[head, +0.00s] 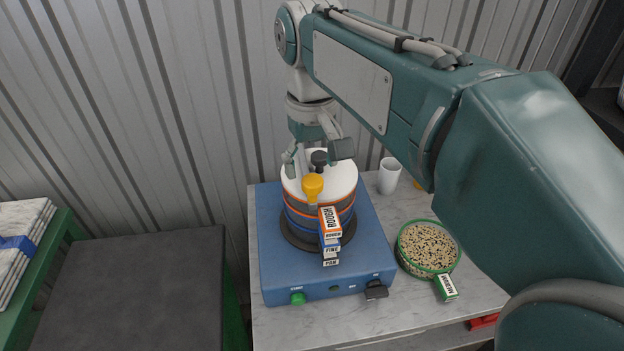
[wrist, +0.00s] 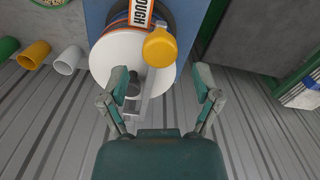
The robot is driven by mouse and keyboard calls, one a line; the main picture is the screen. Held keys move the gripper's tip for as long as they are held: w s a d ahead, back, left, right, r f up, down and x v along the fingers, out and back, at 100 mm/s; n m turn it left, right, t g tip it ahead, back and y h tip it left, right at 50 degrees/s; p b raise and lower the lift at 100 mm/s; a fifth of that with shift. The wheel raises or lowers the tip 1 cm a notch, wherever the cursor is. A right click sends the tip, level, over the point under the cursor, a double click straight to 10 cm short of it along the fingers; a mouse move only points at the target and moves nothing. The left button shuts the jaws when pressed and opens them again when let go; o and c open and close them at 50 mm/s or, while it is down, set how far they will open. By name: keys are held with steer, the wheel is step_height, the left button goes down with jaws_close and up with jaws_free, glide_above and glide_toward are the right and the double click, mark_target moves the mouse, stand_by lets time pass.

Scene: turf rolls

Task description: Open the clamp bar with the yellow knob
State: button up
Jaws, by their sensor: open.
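The yellow knob (head: 313,185) stands at the near side of the white lid (head: 340,182) on a sieve stack; it also shows in the wrist view (wrist: 160,47). The grey clamp bar (wrist: 147,103) runs across the lid from below the knob. In the head view it is mostly hidden, and a dark knob (head: 319,159) shows on the lid. My gripper (head: 316,158) is open and empty above the lid. In the wrist view its fingers (wrist: 163,77) are spread, with the yellow knob ahead of the gap between them, apart from both.
The stack, with a ROUGH tag (head: 329,221), stands on a blue shaker base (head: 270,262). A green-rimmed bowl of grain (head: 428,248) and a white cup (head: 389,176) stand to its right on the marble bench (head: 410,310). A corrugated wall (head: 130,110) rises close behind.

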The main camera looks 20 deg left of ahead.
mark_target(309, 178)
steer(key=f, duration=0.3)
steer(key=shift+a, duration=0.2)
steer(key=shift+d+f, duration=0.2)
steer(key=shift+f, duration=0.35)
steer(key=shift+a, duration=0.1)
jaws_close()
steer(key=shift+a, duration=0.1)
